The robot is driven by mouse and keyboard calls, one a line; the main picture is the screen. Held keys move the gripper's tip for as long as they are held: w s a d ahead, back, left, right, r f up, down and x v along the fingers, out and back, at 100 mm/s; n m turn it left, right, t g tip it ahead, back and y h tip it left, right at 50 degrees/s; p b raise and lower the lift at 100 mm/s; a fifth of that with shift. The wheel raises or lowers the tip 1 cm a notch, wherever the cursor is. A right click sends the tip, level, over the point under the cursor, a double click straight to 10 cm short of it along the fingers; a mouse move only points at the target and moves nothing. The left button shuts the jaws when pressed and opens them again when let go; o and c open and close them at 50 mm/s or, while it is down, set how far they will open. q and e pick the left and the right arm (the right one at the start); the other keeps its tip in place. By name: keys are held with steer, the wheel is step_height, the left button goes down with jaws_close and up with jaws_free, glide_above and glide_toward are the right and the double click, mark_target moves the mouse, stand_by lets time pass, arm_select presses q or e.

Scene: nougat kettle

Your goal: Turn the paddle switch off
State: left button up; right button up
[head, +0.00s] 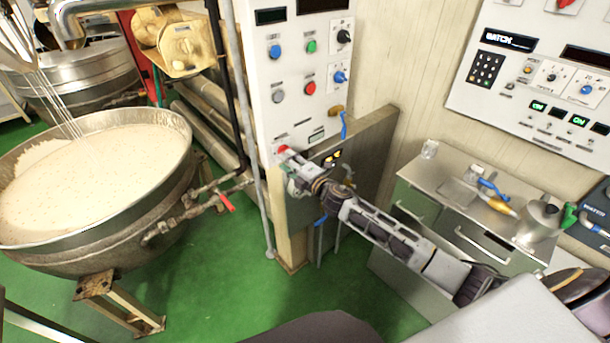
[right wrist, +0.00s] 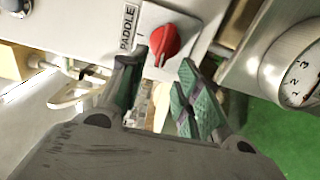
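The paddle switch is a red rotary knob (right wrist: 168,42) on a pale plate beside a label reading PADDLE. In the head view the red knob (head: 282,149) shows at the lower left of the white control panel (head: 291,125). My right gripper (right wrist: 158,64) is open in the right wrist view, with one green-padded finger on each side, just short of the knob. The knob is apart from both fingers there, and nothing is between them. In the head view my right gripper (head: 289,172) is right below the knob, and its fingers are hard to make out. My left gripper is out of view.
A large kettle (head: 150,205) of pale mix stands at left, with a wire whisk (head: 50,95) over it. A numbered dial (right wrist: 298,82) sits close right of the knob. Pipes and a red-handled valve (head: 226,202) are left of the panel. A steel cabinet (head: 410,200) stands at right.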

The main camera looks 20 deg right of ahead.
steer(key=v, duration=0.8)
stand_by(0.5)
steer(key=shift+s, duration=0.2)
steer(key=shift+m, duration=0.3)
